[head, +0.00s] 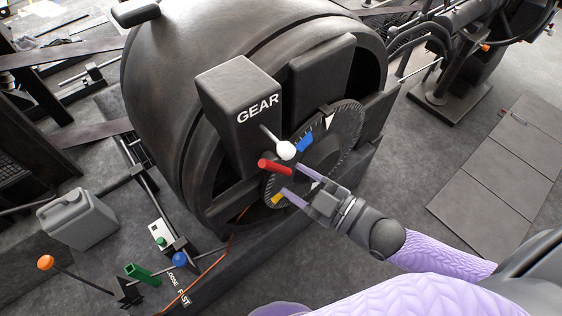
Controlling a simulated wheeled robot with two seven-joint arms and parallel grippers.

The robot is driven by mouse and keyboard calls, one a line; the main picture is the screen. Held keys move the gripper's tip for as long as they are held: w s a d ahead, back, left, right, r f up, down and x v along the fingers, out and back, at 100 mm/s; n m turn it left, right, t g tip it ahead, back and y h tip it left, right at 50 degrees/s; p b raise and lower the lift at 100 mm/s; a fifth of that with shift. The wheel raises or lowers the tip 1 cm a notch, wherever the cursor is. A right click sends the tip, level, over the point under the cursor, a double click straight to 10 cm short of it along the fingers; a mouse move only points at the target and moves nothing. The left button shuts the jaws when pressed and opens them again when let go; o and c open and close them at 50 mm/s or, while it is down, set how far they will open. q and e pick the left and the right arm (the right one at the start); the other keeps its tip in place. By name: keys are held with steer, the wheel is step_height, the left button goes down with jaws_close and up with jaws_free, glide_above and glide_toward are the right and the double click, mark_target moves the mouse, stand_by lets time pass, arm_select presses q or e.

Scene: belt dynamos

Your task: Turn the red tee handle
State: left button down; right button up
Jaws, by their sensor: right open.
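The red tee handle (275,167) is a short red bar in front of the dial on the dark machine, below the box marked GEAR (240,95). A white ball knob (286,150) on a thin lever sits just above it. My right gripper (291,181) reaches in from the lower right. Its two fingers are spread apart and point at the dial, just right of and below the red handle. The fingers look empty; I cannot tell whether one touches the handle. My left gripper is not in view.
The dial (345,135) has blue, yellow and white marks. At the lower left stand an orange-knobbed lever (45,262), a green handle (143,275), a blue knob (179,259) and a grey jerrycan (78,220). Floor panels (500,165) lie at right, with open floor around them.

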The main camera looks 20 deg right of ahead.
mark_target(278, 170)
steer(key=b+x, duration=0.1)
steer(key=x, duration=0.4)
steer(key=shift+w+a, duration=0.2)
steer(key=shift+w, duration=0.1)
jaws_close()
